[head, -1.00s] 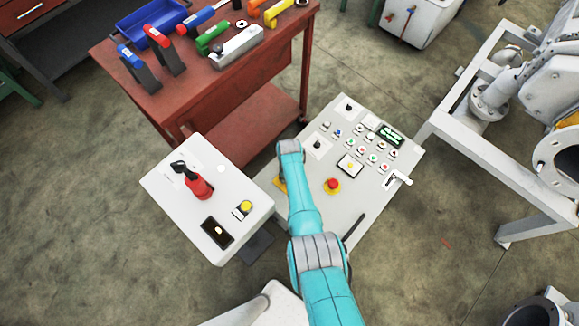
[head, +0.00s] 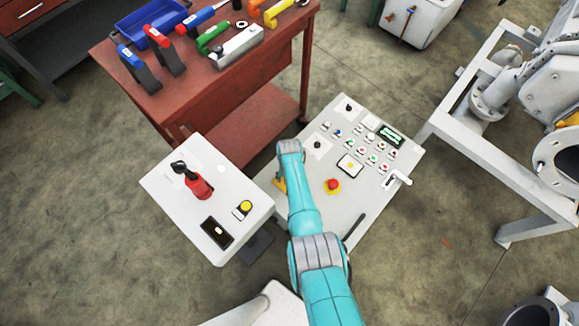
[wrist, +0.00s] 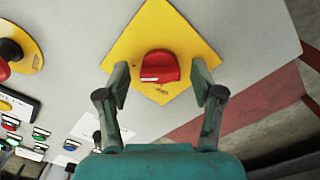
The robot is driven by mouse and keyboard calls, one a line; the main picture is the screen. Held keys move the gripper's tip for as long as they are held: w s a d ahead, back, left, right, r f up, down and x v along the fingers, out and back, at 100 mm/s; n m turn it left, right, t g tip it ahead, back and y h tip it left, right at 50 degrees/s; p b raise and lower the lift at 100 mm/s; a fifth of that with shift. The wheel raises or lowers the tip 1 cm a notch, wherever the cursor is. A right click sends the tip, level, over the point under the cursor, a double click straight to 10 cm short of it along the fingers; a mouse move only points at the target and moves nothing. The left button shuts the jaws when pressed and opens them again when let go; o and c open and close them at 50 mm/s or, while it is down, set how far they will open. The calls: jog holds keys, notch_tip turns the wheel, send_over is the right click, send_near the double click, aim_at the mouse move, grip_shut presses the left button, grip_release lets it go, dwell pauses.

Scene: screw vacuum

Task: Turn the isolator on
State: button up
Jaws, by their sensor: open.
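The isolator is a red knob (wrist: 160,66) on a yellow diamond-shaped plate (wrist: 185,35) in the wrist view. The knob has a white mark along its lower edge. My gripper (wrist: 160,72) is open, with one finger on each side of the knob and gaps visible on both sides. Nothing is held. In the head view a bit of the yellow plate (head: 280,184) shows at the left edge of my arm. The knob and my gripper are hidden there.
The grey control panel (head: 347,215) carries several buttons and a red emergency stop (head: 333,184) on yellow. A white box (head: 160,185) with a red handle (head: 197,186) stands to the left. A red tool cart (head: 210,105) is behind. A metal frame (head: 445,125) stands to the right.

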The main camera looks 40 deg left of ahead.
jog(key=shift+r, duration=0.15)
notch_tip(320, 180, up, 12)
dwell(0.7)
dwell(0.5)
